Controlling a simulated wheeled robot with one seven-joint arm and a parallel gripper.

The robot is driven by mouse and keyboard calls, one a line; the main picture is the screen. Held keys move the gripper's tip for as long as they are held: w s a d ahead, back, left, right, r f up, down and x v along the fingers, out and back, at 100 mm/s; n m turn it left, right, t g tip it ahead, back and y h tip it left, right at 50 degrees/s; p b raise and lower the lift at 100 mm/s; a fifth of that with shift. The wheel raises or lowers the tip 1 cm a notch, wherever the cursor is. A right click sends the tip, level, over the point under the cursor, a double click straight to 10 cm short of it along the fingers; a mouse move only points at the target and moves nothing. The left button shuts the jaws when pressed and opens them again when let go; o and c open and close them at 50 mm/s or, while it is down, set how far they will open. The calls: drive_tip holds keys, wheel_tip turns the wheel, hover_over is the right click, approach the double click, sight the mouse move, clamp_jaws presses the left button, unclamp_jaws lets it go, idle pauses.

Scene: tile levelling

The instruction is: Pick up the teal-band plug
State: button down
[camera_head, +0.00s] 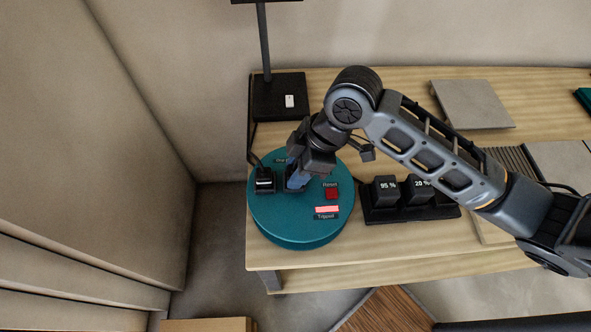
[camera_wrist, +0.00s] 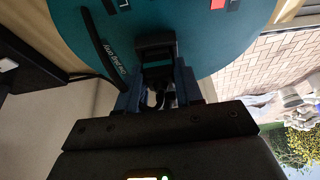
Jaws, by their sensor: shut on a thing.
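My gripper (camera_head: 297,180) is over the round teal unit (camera_head: 270,220), near its middle. Its blue fingers show in the wrist view (camera_wrist: 158,95), shut on a dark plug-like block (camera_wrist: 156,48). I cannot see a teal band on this block, and its lower end is hidden, so I cannot tell if it is seated or lifted. Another black plug (camera_head: 264,183) with a pale mark and a cord sits on the unit's left side, just left of my gripper.
The teal unit carries a red Reset button (camera_head: 331,193) and a lit pink bar (camera_head: 327,209) above a "Tripped" label. A black holder with percent-marked blocks (camera_head: 385,190) stands to the right. A black lamp-like stand (camera_head: 278,98) is behind. A grey board (camera_head: 472,104) lies at the back right.

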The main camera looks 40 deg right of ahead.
sight(288, 171)
drive_tip(key=shift+r, duration=0.45)
wheel_tip(288, 171, up, 3)
drive_tip(key=shift+f, duration=0.1)
drive_tip(key=s+d+r, duration=0.3)
drive_tip(key=d+r, duration=0.1)
drive_tip(key=r, duration=0.2)
drive_tip(key=s+d+r, duration=0.4)
drive_tip(key=d+r, duration=0.1)
drive_tip(key=r, duration=0.2)
drive_tip(key=shift+d, duration=0.15)
drive_tip(key=shift+r, duration=0.1)
drive_tip(key=shift+s, duration=0.1)
idle(0.4)
